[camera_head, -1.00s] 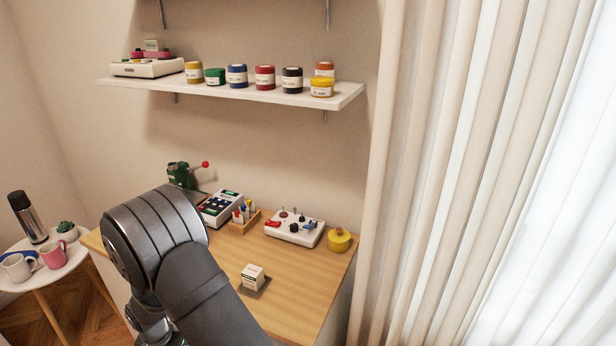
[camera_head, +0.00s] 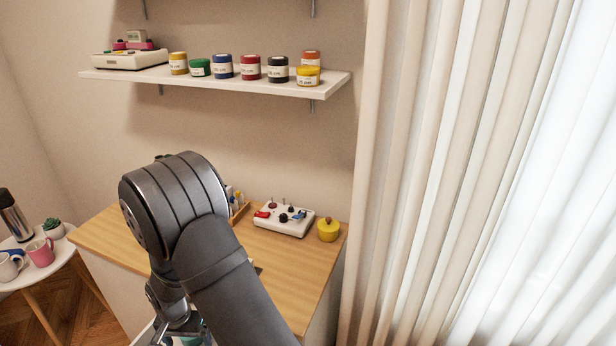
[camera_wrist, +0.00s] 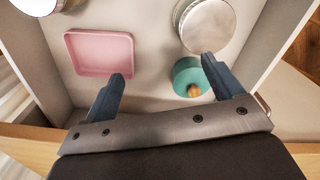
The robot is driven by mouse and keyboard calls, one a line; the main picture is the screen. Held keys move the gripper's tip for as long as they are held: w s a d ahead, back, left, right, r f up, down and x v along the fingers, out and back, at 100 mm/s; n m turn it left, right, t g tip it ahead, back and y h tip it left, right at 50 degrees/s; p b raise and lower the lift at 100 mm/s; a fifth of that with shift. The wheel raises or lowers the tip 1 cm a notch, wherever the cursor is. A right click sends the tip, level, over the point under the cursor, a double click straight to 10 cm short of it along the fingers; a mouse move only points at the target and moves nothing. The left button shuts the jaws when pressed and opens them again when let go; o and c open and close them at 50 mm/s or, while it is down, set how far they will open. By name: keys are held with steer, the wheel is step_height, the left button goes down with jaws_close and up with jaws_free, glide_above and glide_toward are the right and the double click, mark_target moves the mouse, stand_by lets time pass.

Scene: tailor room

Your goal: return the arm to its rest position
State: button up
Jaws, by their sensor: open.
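My gripper (camera_wrist: 163,70) shows in the wrist view with its two dark fingers spread apart and nothing between them. It is above the inside of an open drawer (camera_wrist: 150,103). A teal round container (camera_wrist: 183,77) with a small brownish thing in it lies by the right finger. A pink square tray (camera_wrist: 98,50) lies beyond the left finger. In the head view my arm rises in front of the wooden desk and covers part of its top; the gripper end is low and mostly hidden.
The wooden desk (camera_head: 295,262) holds a white panel with knobs (camera_head: 284,219) and a yellow pot (camera_head: 328,230). A shelf (camera_head: 215,82) with several jars hangs above. A side table (camera_head: 50,258) with mugs stands left, curtains (camera_head: 420,180) right. A round tin (camera_wrist: 208,24) is in the drawer.

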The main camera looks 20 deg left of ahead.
steer(key=w+d+r, duration=0.3)
steer(key=d, duration=0.1)
step_height(320, 180, up, 21)
steer(key=w+d+m, duration=0.4)
steer(key=w, duration=0.1)
steer(key=shift+w+m, duration=0.3)
steer(key=shift+w, duration=0.1)
steer(key=o, duration=0.3)
